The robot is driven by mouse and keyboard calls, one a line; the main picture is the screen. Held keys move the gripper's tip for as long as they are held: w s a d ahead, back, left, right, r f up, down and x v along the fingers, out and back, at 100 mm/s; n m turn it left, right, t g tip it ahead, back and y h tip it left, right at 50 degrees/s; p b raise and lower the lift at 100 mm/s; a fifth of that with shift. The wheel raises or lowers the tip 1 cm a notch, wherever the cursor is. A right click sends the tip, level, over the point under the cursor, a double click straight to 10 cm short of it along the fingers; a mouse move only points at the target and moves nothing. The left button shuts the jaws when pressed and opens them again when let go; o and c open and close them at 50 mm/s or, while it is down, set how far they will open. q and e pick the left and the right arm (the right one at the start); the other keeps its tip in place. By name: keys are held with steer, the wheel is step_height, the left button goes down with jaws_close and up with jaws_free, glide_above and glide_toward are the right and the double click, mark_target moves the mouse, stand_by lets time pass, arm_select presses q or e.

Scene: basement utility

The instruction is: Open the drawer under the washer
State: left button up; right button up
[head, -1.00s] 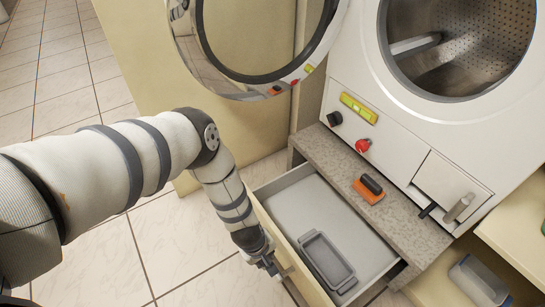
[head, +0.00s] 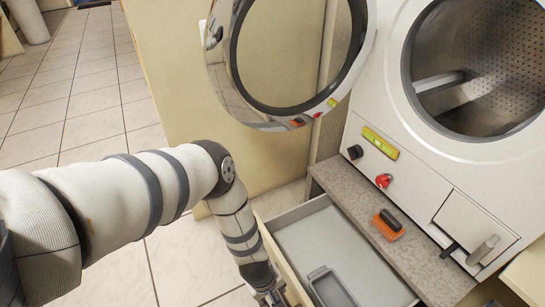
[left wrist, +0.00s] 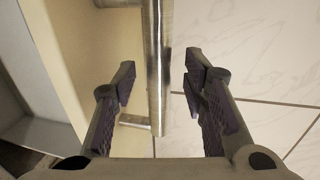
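The drawer (head: 300,237) under the white washer (head: 385,105) is pulled out and shows its grey interior. A grey tray (head: 325,290) lies in it, cut off by the bottom edge of the head view. My left gripper (head: 272,296) is at the outer side of the drawer front, low in the head view. In the left wrist view, my left gripper (left wrist: 160,75) is open. Its two fingers stand on either side of the metal bar handle (left wrist: 156,60), with gaps between pads and bar. The drawer front (left wrist: 118,60) is left of the handle. My right gripper is not in view.
The washer's round door (head: 213,75) hangs open above the drawer. An orange-and-black brush (head: 388,225) lies on the stone ledge (head: 355,200) over the drawer. Tiled floor (head: 95,130) is clear at the left. A pale shelf (head: 528,270) stands at the right.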

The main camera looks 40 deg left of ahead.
arm_select(q)
steer(key=shift+r, duration=0.1)
step_height(320, 180, up, 12)
steer(key=s, duration=0.2)
steer(key=shift+a, duration=0.4)
steer(key=shift+s+f, duration=0.2)
